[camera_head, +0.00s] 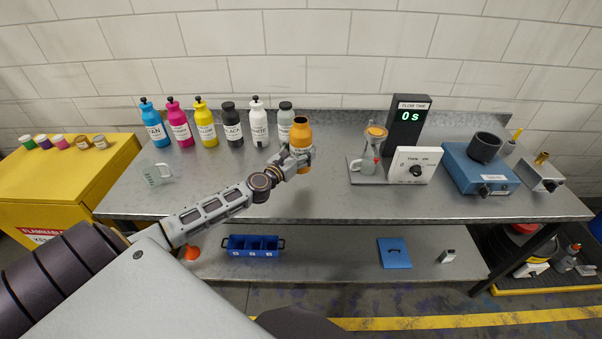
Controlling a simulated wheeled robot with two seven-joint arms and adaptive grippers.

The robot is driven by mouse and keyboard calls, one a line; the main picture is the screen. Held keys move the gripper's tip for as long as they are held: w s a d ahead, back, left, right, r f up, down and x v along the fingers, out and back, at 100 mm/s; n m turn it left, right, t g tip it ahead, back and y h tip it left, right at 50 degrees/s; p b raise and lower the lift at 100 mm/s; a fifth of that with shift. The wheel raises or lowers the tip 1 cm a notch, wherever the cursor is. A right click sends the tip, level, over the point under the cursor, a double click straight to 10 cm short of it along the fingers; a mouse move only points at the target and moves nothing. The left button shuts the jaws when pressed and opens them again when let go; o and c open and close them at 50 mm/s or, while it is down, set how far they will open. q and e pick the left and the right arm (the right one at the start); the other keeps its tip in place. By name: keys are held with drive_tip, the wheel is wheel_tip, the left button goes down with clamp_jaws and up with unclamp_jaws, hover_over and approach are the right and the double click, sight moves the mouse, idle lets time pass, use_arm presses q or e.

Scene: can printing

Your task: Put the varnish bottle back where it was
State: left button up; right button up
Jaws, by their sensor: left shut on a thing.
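An amber-orange bottle (300,133), which I take as the varnish bottle, is upright in my left gripper (301,155). The fingers are shut around its middle and hide most of its label. It is in front of the row's right end, near the grey bottle (285,117). I cannot tell whether its base touches the table. The row also has blue (154,128), magenta (179,127), yellow (205,128), black (233,131) and white (257,128) bottles. My right gripper is not in view.
Right of the held bottle stand a flow timer (406,123), a cup on a stand (375,134) and a blue machine (480,168). A clear beaker (156,173) is at left. The metal table (330,200) is bare in front. A blue tray (254,252) sits on the lower shelf.

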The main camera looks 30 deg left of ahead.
use_arm(q)
drive_tip(key=shift+f+b, duration=1.05)
drive_tip(key=shift+f, duration=1.15)
drive_tip(key=shift+f+b, duration=1.25)
drive_tip(key=shift+f, duration=0.6)
drive_tip(key=shift+f, duration=0.15)
drive_tip(key=o, duration=1.7)
drive_tip(key=shift+f, duration=0.1)
drive_tip(key=shift+r, duration=0.2)
